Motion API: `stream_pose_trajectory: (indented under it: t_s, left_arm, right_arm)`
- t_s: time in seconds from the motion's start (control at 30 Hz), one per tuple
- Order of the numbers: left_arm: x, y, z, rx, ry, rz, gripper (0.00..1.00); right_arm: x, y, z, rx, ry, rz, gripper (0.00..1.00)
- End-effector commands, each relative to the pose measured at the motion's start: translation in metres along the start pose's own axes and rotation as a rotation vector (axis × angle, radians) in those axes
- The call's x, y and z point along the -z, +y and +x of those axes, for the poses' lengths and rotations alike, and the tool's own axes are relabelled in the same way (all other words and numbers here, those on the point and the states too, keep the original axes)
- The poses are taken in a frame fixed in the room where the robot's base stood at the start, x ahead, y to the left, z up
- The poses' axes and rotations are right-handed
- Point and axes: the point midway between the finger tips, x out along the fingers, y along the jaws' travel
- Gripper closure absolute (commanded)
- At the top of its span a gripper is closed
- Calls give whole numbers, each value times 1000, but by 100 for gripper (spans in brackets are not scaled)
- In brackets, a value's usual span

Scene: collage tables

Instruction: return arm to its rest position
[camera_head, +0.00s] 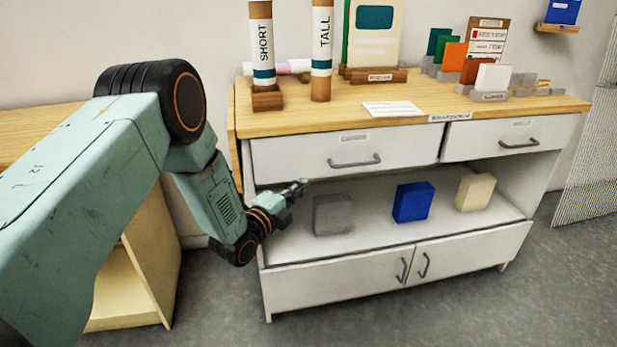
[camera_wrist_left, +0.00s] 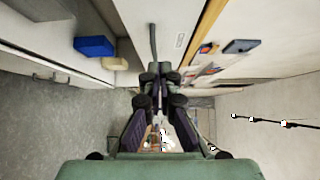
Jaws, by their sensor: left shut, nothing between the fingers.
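My left arm comes in from the left in the head view, green with black joints. In the left wrist view the fingers (camera_wrist_left: 160,75) are together with nothing held. A drawer handle (camera_wrist_left: 153,45) shows just beyond the fingertips; whether they touch it I cannot tell. My right gripper is in neither view.
A white cabinet (camera_head: 285,158) with a wooden top has an open shelf holding a grey block (camera_head: 332,214), a blue block (camera_head: 411,202) and a cream block (camera_head: 475,192). Tubes labelled SHORT (camera_head: 262,45) and TALL (camera_head: 322,50) stand on top. Grey floor (camera_head: 400,315) is clear in front.

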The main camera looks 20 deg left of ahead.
Motion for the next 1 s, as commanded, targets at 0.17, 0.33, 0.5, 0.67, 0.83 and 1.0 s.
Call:
stream_pose_trajectory:
  t_s: [0.17,0.33,0.5,0.67,0.83,1.0]
  left_arm:
    - [1,0,-5,0,0,-1,100]
    - [1,6,-6,-23,-4,-119,100]
    - [2,51,-30,-196,-103,-495,100]
    - [23,115,-86,-423,-289,-886,100]
    - [57,174,-175,-655,-586,-1230,100]
    - [90,206,-276,-831,-931,-1436,100]
  right_arm:
    - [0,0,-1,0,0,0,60]
    - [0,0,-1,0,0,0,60]
    - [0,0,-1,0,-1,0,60]
    - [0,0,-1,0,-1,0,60]
    - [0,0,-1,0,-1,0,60]
    - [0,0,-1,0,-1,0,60]
